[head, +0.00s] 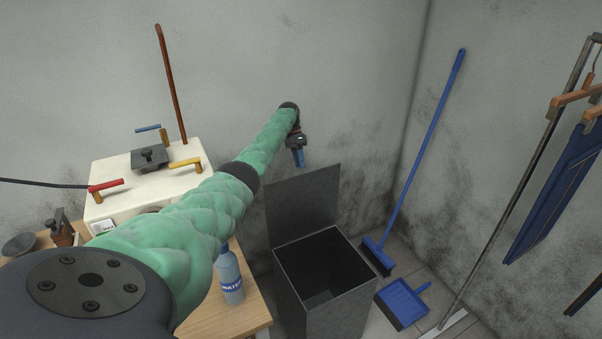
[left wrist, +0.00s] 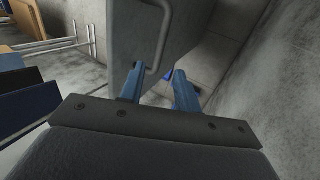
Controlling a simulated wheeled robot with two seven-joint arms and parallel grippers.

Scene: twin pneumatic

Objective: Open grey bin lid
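The grey bin (head: 310,300) stands on the floor right of the wooden table, and its dark inside shows. Its lid (head: 305,200) is open and stands up steeply at the back edge of the bin. My left gripper (head: 299,160) is above and behind the lid's upper edge. In the left wrist view its two blue fingers (left wrist: 158,76) are apart with nothing between them. A bent metal handle (left wrist: 165,28) on the grey lid panel (left wrist: 118,30) is just past the fingertips, its lower end close to the left finger. I cannot tell whether they touch. My right gripper is out of view.
A water bottle (head: 230,278) stands on the table (head: 250,312), near a white box (head: 120,170) with coloured handles. A blue broom (head: 420,150) leans in the corner. A blue dustpan (head: 403,303) lies right of the bin. Blue clothing (head: 555,190) hangs far right.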

